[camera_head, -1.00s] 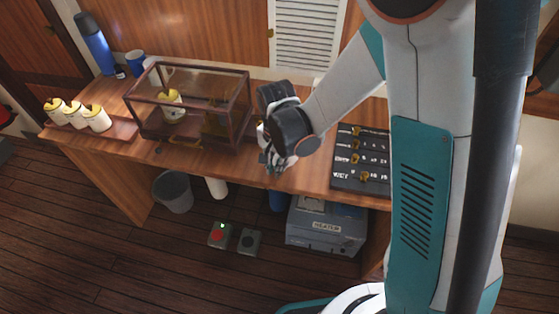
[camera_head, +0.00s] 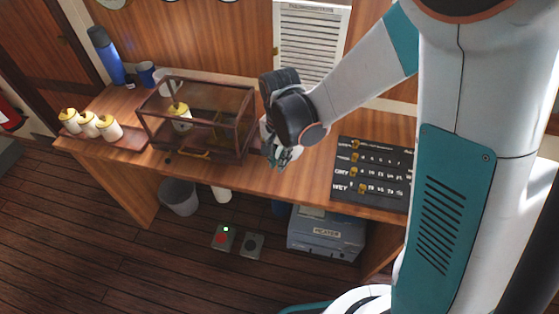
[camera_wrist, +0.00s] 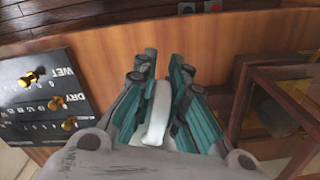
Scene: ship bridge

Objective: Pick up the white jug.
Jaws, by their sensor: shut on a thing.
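My gripper (camera_head: 279,158) is over the front part of the wooden desk, just right of the glass case. In the head view, only a small pale patch shows beside the gripper. I cannot tell whether the jug touches the desk.
The framed glass case (camera_head: 232,146) stands close left of my gripper. A black board (camera_head: 372,178) with brass knobs lies to the right. Several yellow-topped white pots (camera_head: 107,129) sit on the left. A grey bin (camera_head: 180,197) and heater (camera_head: 325,235) are below the desk.

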